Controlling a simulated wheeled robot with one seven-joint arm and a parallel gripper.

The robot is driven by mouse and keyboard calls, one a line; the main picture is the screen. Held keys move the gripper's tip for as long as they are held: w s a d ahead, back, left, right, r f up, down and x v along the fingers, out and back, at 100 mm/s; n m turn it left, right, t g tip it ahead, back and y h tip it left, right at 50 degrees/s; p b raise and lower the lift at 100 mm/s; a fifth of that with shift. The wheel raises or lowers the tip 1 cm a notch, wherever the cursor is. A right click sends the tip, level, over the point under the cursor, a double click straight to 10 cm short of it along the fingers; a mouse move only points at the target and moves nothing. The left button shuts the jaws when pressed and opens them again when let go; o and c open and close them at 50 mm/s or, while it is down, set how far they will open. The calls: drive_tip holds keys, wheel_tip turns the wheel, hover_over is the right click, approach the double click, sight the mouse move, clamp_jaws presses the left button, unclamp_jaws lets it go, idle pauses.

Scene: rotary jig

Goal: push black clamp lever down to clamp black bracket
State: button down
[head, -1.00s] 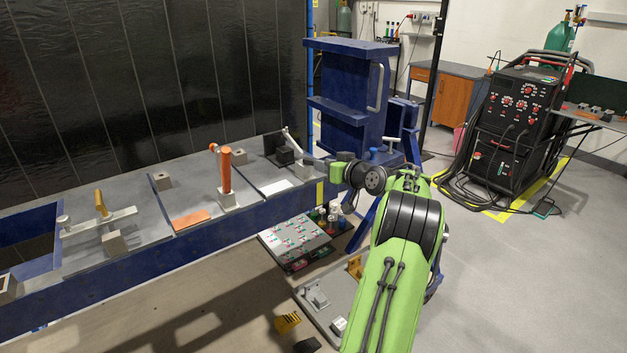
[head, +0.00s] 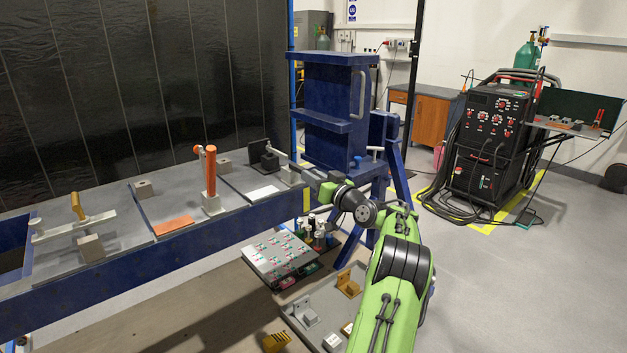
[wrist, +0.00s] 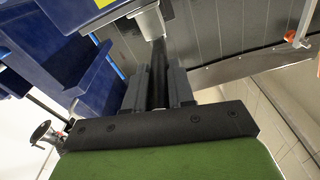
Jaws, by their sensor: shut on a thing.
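The black bracket (head: 256,158) sits on the right end of the blue-framed jig table in the head view. The clamp's light arm (head: 278,153) slants low toward the bracket; whether its tip touches cannot be told. The grey clamp base (head: 290,177) stands right of the bracket. My gripper (head: 314,176) is just right of the base at the table's end. In the wrist view, my gripper (wrist: 158,88) is shut on the black clamp lever (wrist: 158,62), which runs between the fingers to the pale clamp body (wrist: 148,22).
An orange lever (head: 211,172) stands upright on the middle clamp, and a yellow lever (head: 78,206) is at left. Below the table is a tilted control panel (head: 280,255) near my arm. A blue jig column (head: 335,110) stands behind.

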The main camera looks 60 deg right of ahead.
drive_tip(key=shift+f, duration=0.1)
drive_tip(key=c, duration=1)
unclamp_jaws()
drive_tip(key=shift+o, duration=0.2)
drive_tip(key=v, duration=1.5)
drive_tip(key=shift+s, duration=0.35)
drive_tip(key=shift+a, duration=0.15)
